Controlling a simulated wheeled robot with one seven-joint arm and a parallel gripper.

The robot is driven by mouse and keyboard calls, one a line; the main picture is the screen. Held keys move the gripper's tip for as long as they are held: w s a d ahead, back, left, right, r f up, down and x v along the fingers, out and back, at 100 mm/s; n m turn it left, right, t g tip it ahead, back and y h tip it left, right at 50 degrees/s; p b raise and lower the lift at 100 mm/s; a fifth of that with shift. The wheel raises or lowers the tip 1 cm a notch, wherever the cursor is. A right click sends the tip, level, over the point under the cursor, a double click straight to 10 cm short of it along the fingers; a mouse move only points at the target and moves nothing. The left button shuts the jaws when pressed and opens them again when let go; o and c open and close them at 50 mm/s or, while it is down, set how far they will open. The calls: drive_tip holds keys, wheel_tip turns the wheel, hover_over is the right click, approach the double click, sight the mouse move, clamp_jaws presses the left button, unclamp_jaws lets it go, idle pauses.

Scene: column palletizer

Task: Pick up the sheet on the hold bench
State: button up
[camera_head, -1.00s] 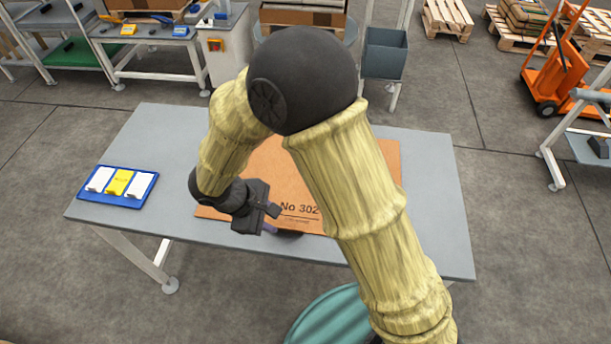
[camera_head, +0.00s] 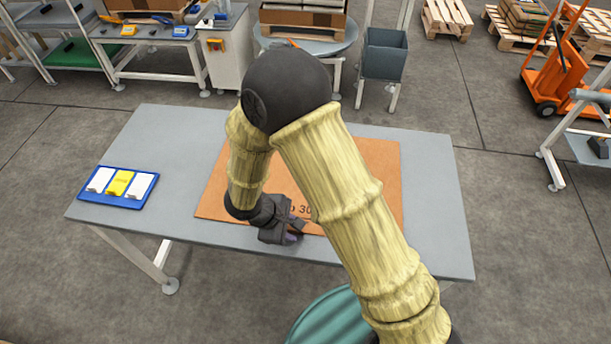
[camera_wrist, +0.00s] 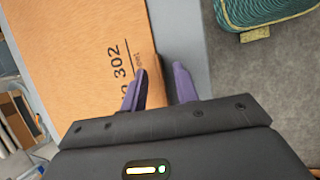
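The sheet is a flat orange-brown board (camera_head: 383,170) marked "No 302", lying on the grey hold bench (camera_head: 430,200). My arm covers its middle. My gripper (camera_head: 294,237) is at the sheet's near edge, low over the bench. In the wrist view the sheet (camera_wrist: 75,40) fills the upper left. The two purple fingers (camera_wrist: 162,88) stand apart, one over the sheet beside the printing, the other past its edge, over the bench strip (camera_wrist: 178,40). The gripper is open with the sheet's edge between the fingers. I cannot tell whether either finger touches it.
A blue tray (camera_head: 117,203) with white and yellow cards sits at the bench's left end. A teal ribbed round thing (camera_head: 325,318) stands on the floor by the near edge. An orange pallet truck (camera_head: 555,80) and wooden pallets (camera_head: 447,18) are at the back right.

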drive_tip(key=shift+x, duration=0.95)
clamp_jaws()
